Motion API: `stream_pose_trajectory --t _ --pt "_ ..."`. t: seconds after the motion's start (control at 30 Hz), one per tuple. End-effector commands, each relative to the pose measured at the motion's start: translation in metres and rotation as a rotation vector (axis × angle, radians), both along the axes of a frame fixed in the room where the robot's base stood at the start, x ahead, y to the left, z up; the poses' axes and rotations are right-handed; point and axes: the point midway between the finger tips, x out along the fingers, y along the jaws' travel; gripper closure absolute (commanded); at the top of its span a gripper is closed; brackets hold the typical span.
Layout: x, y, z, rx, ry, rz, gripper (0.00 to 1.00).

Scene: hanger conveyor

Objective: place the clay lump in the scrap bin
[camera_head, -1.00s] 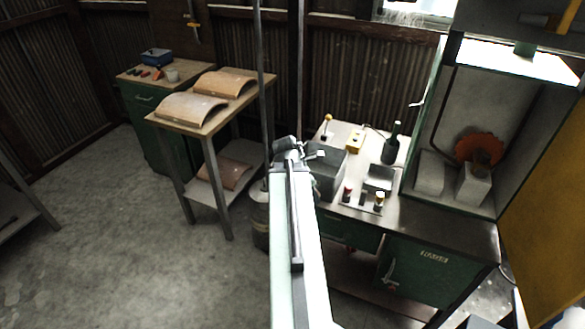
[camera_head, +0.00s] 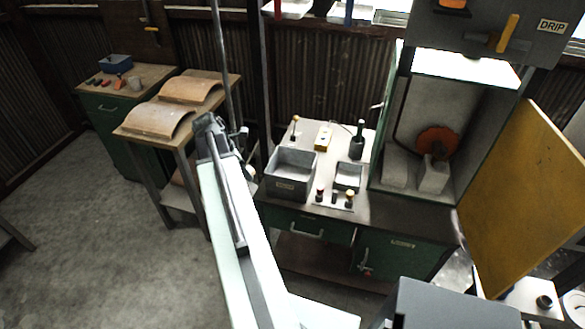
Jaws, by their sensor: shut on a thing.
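My gripper (camera_head: 207,128) is at the far end of my pale arm, left of the grey bin and in front of the table with the curved tiles. I see it from behind, so its fingertips are mostly hidden. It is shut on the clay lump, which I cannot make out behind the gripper. The scrap bin appears to be the grey open box (camera_head: 291,187) with a small label on its front. It stands on the left end of the green workbench, to the right of my gripper and apart from it. Its visible inside looks empty.
A thin upright post (camera_head: 219,60) rises close behind my gripper. A table with curved tiles (camera_head: 158,120) is at left.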

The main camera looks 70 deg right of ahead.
Motion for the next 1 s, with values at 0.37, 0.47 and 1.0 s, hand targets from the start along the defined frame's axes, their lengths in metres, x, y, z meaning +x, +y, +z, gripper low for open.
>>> stream_pose_trajectory --t 0.37,0.47,1.0 --pt "-0.027 -0.038 0.004 -0.001 0.001 -0.018 1.0" --pt "-0.047 -0.062 0.004 -0.001 0.0 -0.018 1.0" --pt "-0.114 -0.139 -0.025 0.0 0.0 -0.013 1.0"
